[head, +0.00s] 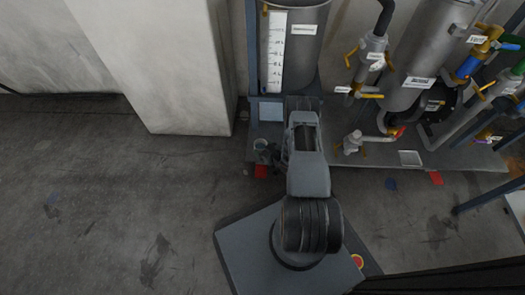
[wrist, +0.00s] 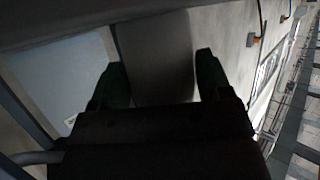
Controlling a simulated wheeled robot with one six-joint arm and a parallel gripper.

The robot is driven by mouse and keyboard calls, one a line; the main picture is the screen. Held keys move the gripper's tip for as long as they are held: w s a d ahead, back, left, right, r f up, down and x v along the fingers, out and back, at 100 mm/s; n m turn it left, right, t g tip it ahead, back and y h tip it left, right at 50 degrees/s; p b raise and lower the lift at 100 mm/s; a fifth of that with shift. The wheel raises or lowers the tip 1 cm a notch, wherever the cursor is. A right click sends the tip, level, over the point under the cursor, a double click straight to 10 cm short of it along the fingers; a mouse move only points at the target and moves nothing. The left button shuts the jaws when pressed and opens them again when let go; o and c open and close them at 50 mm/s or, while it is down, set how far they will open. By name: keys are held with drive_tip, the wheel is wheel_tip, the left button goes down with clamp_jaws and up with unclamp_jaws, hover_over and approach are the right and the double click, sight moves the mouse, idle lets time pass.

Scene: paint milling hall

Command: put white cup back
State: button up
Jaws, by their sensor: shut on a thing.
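My gripper (wrist: 159,74) is shut on a grey-looking, shadowed thing, which I take to be the white cup (wrist: 155,50); it fills the space between the two dark fingers in the wrist view. In the head view my gripper (head: 272,154) is small and dark, left of my forearm. The cup (head: 260,144) shows there as a small pale round rim at the front edge of the skid. I cannot tell whether the cup touches anything below.
A pale blue square pad (head: 270,111) lies on the skid just behind the cup; a pale blue panel also shows in the wrist view (wrist: 55,65). A steel tank (head: 305,50) with a white scale stands behind. Valves and pipes (head: 372,65) are to the right.

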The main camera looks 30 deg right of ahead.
drive_tip(key=o, duration=1)
drive_tip(key=shift+f, duration=0.1)
